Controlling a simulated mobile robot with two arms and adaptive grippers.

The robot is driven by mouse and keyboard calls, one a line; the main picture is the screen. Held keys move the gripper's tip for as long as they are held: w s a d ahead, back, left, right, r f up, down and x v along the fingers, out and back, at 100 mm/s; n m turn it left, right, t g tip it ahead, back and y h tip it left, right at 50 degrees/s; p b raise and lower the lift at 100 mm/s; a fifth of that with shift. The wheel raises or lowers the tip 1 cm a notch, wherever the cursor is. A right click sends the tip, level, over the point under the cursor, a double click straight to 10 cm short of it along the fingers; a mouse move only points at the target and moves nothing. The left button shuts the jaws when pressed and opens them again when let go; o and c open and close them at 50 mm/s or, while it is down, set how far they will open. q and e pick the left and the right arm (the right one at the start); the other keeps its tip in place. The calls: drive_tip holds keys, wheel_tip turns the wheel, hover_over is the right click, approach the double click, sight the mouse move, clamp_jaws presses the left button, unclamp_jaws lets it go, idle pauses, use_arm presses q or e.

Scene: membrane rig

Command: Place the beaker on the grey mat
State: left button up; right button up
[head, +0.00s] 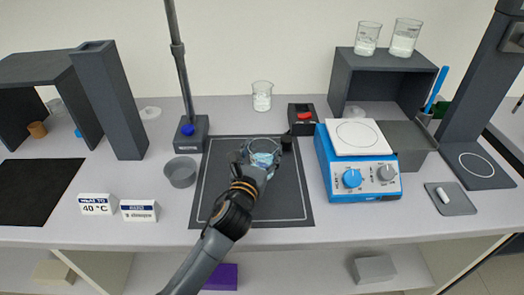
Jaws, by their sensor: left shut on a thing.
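A clear glass beaker (264,147) with pale blue contents is held in my left gripper (258,162), whose fingers are shut on it. The beaker appears upright, over the back part of the dark grey mat (285,205) with a thin white outline. My gripper and forearm hide its lower part, so I cannot tell whether its base touches the mat. My left arm crosses the mat from the front edge. My right gripper is not in view.
A blue hotplate (355,180) with a white top stands right of the mat. A grey bowl (181,172) and a stand base (190,135) are on its left. Another beaker (262,97) and a dark box with a red switch (302,116) stand behind it.

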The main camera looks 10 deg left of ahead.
use_arm(q)
drive_tip(key=shift+f, duration=0.15)
drive_tip(key=o, duration=1.1)
drive_tip(key=shift+o, duration=1.3)
